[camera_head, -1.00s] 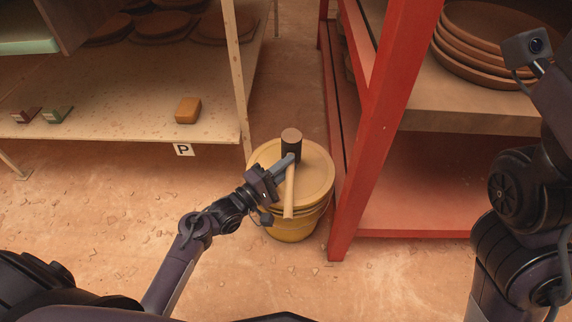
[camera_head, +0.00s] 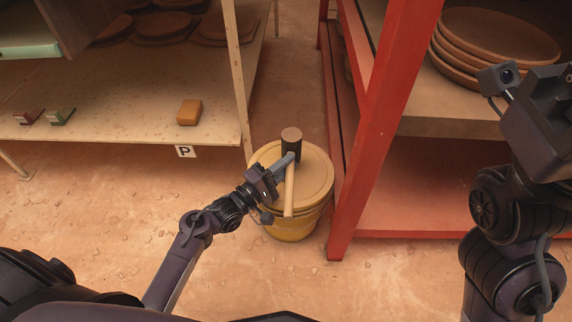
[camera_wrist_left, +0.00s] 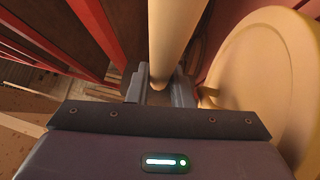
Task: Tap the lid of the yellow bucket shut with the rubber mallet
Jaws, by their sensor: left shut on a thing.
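The yellow bucket (camera_head: 292,229) stands on the floor between the wooden shelf and the red rack. Its round lid (camera_head: 315,178) lies on top and also shows at the right of the left wrist view (camera_wrist_left: 262,85). The rubber mallet has a dark head with a brown face (camera_head: 291,145) and a pale wooden handle (camera_head: 289,190). My left gripper (camera_head: 287,162) is shut on the handle just below the head; the handle also runs between its fingers in the wrist view (camera_wrist_left: 172,45). The mallet appears over the lid; I cannot tell whether it touches. My right gripper is not in view; only my right arm shows.
A red rack post (camera_head: 380,125) stands close to the right of the bucket. A wooden shelf (camera_head: 120,115) at left holds a yellow-orange block (camera_head: 189,112) and two small blocks. Stacked brown dishes (camera_head: 490,45) sit on the rack. The floor in front is clear.

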